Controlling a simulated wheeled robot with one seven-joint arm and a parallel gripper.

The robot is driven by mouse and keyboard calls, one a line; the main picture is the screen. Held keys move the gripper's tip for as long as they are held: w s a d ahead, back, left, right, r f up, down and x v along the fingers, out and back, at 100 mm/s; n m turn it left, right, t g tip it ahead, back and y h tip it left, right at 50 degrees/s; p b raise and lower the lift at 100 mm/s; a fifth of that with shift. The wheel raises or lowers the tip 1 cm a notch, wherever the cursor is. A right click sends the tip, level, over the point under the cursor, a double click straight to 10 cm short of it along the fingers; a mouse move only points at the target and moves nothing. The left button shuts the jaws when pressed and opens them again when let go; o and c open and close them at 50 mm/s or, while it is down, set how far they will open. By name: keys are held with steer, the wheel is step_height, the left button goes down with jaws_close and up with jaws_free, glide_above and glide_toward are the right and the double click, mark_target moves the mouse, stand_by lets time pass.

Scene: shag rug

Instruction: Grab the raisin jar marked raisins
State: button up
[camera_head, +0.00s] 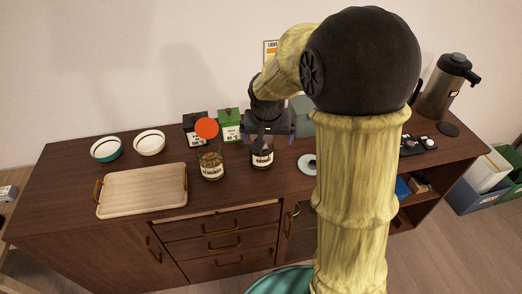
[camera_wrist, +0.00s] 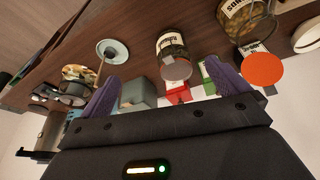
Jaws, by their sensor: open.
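A glass jar with dark contents and a white label (camera_head: 262,158) stands upright on the sideboard, just below my gripper (camera_head: 265,137) in the head view. In the wrist view this jar (camera_wrist: 171,46) lies beyond and between the purple fingertips, its grey lid towards me; its label is too small to read surely. My gripper (camera_wrist: 162,73) is open, with nothing between its fingers. A second, larger labelled jar (camera_head: 212,166) stands to the left in the head view, and to the right in the wrist view (camera_wrist: 248,22). I cannot read which label says raisins.
A wooden tray (camera_head: 140,190) and two bowls (camera_head: 149,143) are on the left. Green (camera_head: 229,125) and black (camera_head: 195,130) boxes stand behind the jars, with an orange disc (camera_head: 206,128) nearby. A small saucer (camera_head: 308,163) is to the right; a flask (camera_head: 441,90) stands far right.

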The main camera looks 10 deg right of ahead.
steer(key=w+r+m, duration=0.1)
steer(key=w+r, duration=0.1)
steer(key=w, duration=0.5)
steer(key=shift+a+m+t+h, duration=0.3)
steer(key=shift+a+m+h, duration=0.1)
steer(key=p+x, duration=0.2)
steer(key=x, duration=1)
steer(key=shift+f+p, duration=0.1)
steer(key=shift+p, duration=0.25)
